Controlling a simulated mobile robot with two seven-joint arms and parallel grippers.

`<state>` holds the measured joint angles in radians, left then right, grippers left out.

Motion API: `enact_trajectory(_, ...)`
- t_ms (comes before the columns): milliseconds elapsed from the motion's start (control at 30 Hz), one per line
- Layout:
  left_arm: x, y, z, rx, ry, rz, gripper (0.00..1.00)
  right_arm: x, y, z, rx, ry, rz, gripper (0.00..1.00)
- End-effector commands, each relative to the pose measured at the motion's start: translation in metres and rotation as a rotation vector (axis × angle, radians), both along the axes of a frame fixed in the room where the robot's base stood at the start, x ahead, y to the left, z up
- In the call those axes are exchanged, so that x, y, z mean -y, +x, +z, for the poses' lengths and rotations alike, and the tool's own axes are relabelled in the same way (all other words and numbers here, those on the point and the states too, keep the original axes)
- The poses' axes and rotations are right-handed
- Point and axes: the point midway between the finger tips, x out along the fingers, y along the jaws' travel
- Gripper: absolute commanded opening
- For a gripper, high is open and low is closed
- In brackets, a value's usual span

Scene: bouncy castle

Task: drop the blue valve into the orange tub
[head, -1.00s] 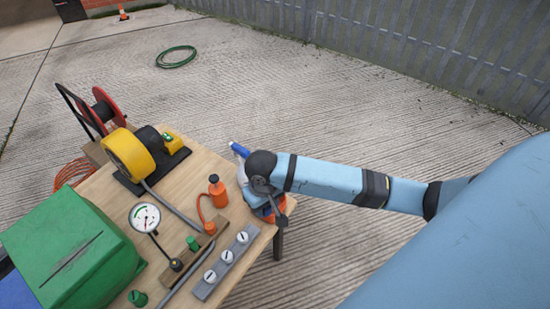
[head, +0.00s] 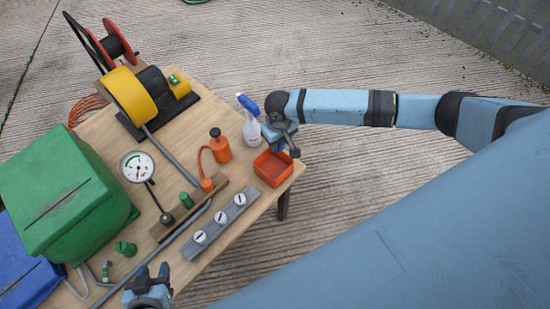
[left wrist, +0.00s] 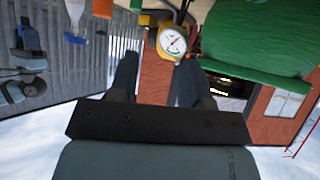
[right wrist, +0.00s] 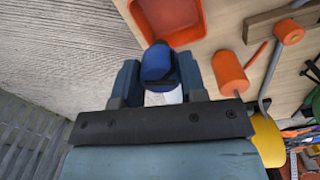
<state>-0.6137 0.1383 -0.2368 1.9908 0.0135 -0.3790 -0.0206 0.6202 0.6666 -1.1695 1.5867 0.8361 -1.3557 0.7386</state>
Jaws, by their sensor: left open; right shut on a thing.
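The blue valve (right wrist: 157,66) is a short blue cylinder with a dark bar, held between the fingertips of my right gripper (right wrist: 157,82). In the head view my right gripper (head: 284,144) is above the back rim of the orange tub (head: 273,168), at the table's right corner. The tub's inside looks empty in the head view. In the right wrist view the tub (right wrist: 168,18) is just beyond the valve, at the top. My left gripper (head: 148,284) is open and empty at the table's front edge.
A spray bottle (head: 251,130) with a blue head stands just left of my right gripper. An orange bottle (head: 219,148), a pressure gauge (head: 138,167), a grey strip with white knobs (head: 221,220), and a green box (head: 65,195) occupy the table.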

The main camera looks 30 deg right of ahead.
Motion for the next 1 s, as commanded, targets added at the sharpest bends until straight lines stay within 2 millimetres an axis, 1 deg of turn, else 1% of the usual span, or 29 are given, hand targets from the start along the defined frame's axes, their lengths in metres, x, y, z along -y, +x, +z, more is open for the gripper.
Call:
enact_trajectory(167,-0.001,0.000,-0.013,0.003,0.002,0.000,0.44,0.000,0.000,-0.013,0.001,0.000,0.001,0.15)
enact_trajectory(267,-0.001,0.001,-0.023,0.005,0.001,0.000,0.44,0.000,0.000,-0.024,0.001,-0.001,0.001,0.15)
enact_trajectory(500,-0.001,0.000,-0.055,-0.011,-0.009,0.006,0.44,0.000,0.000,-0.053,0.001,0.000,0.000,0.15)
enact_trajectory(633,0.000,0.002,-0.058,-0.023,-0.017,0.012,0.44,0.000,0.000,-0.059,0.001,0.000,-0.001,0.15)
enact_trajectory(900,0.001,0.005,-0.052,-0.018,-0.025,0.016,0.44,0.000,0.000,-0.058,0.000,0.000,0.000,0.15)
enact_trajectory(933,0.001,0.005,-0.052,-0.018,-0.025,0.016,0.44,0.000,0.000,-0.058,0.001,0.000,0.000,0.41)
enact_trajectory(967,0.001,0.005,-0.052,-0.018,-0.025,0.016,0.44,0.000,0.000,-0.058,0.001,0.000,0.000,0.48)
enact_trajectory(1000,0.001,0.005,-0.052,-0.018,-0.025,0.016,0.44,0.000,0.000,-0.058,0.001,0.000,0.000,0.57)
